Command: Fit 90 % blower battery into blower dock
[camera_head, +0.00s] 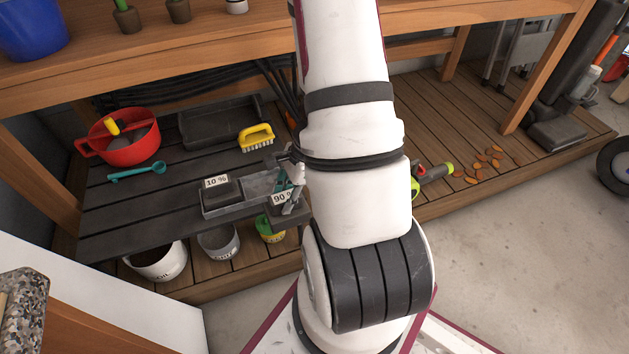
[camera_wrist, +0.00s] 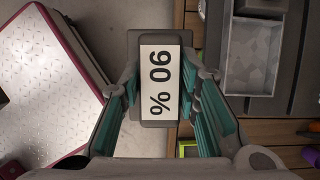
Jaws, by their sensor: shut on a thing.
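The 90 % blower battery (camera_wrist: 160,82) is a dark block with a white label, held between the teal-padded fingers of my gripper (camera_wrist: 160,98). In the head view the battery (camera_head: 283,203) and gripper (camera_head: 292,188) are partly hidden by my arm. The battery appears just past the right edge of the dark shelf, apart from it. A dark 10 % battery (camera_head: 220,192) sits in the left part of a grey tray (camera_head: 258,186). The tray's other compartment (camera_wrist: 264,58) looks empty. A green and black tool (camera_head: 433,176), possibly the blower, lies partly behind my arm; I cannot make out the dock.
A red pot (camera_head: 126,147), teal scoop (camera_head: 137,171), yellow brush (camera_head: 256,138) and black tray (camera_head: 205,124) are on the shelf. Several buckets (camera_head: 157,262) stand below. The workbench (camera_head: 190,55) overhangs behind. Brown leaves (camera_head: 484,163) lie on the right decking.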

